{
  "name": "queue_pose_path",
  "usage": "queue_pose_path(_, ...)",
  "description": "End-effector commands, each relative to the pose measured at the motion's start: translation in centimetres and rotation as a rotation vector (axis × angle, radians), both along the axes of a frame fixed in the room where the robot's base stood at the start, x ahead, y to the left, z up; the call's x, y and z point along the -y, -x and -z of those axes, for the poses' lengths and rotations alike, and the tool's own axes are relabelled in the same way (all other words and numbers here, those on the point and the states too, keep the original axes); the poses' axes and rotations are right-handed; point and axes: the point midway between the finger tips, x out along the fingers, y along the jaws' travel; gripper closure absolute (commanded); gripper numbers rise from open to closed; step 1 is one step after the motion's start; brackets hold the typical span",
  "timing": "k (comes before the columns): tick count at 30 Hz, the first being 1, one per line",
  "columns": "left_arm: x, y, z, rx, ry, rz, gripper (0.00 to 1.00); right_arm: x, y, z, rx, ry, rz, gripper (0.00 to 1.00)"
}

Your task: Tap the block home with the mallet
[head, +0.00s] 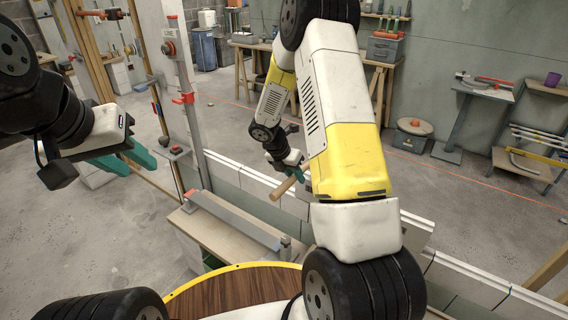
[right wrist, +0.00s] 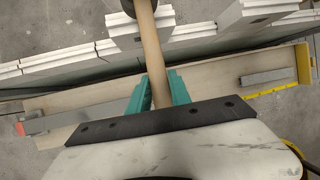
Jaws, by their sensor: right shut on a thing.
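My right gripper (right wrist: 157,92) is shut on the wooden handle of the mallet (right wrist: 153,55), with one green finger on each side. The mallet's dark head is cut off by the top edge of the right wrist view. The handle also shows in the head view (head: 283,188). A pale block (right wrist: 140,24) lies under the head end and looks out of line with its neighbours; whether the head touches it I cannot tell. My left gripper (head: 130,160) is at the left of the head view, empty, its green fingers apart.
A row of white-topped blocks (right wrist: 60,62) runs across the floor. A low wooden bench (head: 203,232) with a long grey bar (head: 230,216) stands before it. A round wooden table with a yellow rim (head: 180,291) is nearest.

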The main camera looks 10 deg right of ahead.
Motion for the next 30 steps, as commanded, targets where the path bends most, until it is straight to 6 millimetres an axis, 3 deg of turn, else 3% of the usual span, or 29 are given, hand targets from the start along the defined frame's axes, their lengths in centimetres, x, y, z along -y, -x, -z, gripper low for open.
queue_pose_path(6,0.0,0.0,0.0,0.000,0.000,0.000,0.64,0.0,0.0,4.4,-0.003,0.002,-0.002,1.00)
queue_pose_path(14,0.0,0.0,0.0,0.000,0.000,0.000,0.64,0.0,-0.1,3.8,0.002,0.001,0.001,1.00)
queue_pose_path(24,0.0,0.0,0.0,0.000,0.000,0.000,0.64,0.0,-0.1,0.5,0.003,0.000,0.001,1.00)
queue_pose_path(30,0.0,0.0,0.0,0.000,0.000,0.000,0.64,0.0,0.0,0.0,-0.001,0.001,-0.001,1.00)
